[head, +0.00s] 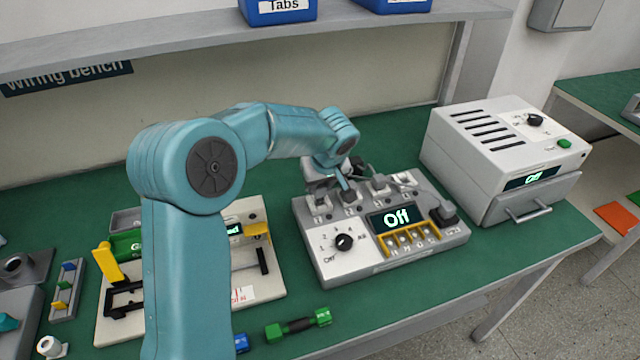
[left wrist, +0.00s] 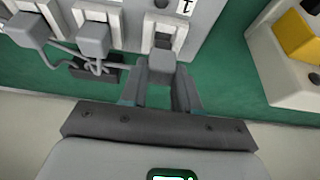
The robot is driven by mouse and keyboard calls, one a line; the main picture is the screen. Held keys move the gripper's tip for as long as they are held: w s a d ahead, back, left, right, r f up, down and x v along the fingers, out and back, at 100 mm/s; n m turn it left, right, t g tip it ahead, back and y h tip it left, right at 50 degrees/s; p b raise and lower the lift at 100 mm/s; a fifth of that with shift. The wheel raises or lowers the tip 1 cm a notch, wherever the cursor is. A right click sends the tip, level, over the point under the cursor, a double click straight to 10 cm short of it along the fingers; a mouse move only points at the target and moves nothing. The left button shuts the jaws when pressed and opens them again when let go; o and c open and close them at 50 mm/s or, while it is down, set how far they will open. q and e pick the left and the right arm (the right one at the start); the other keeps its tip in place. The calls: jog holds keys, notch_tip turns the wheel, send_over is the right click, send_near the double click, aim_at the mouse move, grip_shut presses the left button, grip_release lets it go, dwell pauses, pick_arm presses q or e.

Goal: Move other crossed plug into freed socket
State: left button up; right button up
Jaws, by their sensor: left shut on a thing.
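A grey hub box (head: 345,270) stands on the bench with a row of white sockets along its back edge and a display reading "Off". My left gripper (head: 338,178) reaches over this back edge. In the left wrist view my left gripper (left wrist: 160,88) is shut on a grey plug (left wrist: 161,66) at the white socket (left wrist: 163,32) labelled 1. Part of the socket's dark opening shows; I cannot tell how far the plug sits in it. Two other grey plugs (left wrist: 93,39) and (left wrist: 28,29) sit in the neighbouring sockets, their cables crossing. My right gripper is not in view.
A white oven-like unit (head: 490,140) with a drawer stands right of the hub. A cream fixture (head: 265,285) with yellow clamps is left of it. A green-ended dumbbell-shaped part (head: 298,324) lies in front. A shelf (head: 180,38) runs above.

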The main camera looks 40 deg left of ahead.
pick_arm(q)
jog(key=shift+b, duration=0.35)
dwell(0.6)
jog(key=shift+f+b, duration=1.1)
jog(key=shift+b, duration=0.05)
dwell(0.3)
jog(key=o, duration=1.1)
jog(key=p+v, duration=0.1)
jog(key=v, duration=1.5)
jog(key=shift+s+d+r, duration=0.1)
jog(key=shift+s+d, duration=0.05)
jog(key=shift+r, duration=0.1)
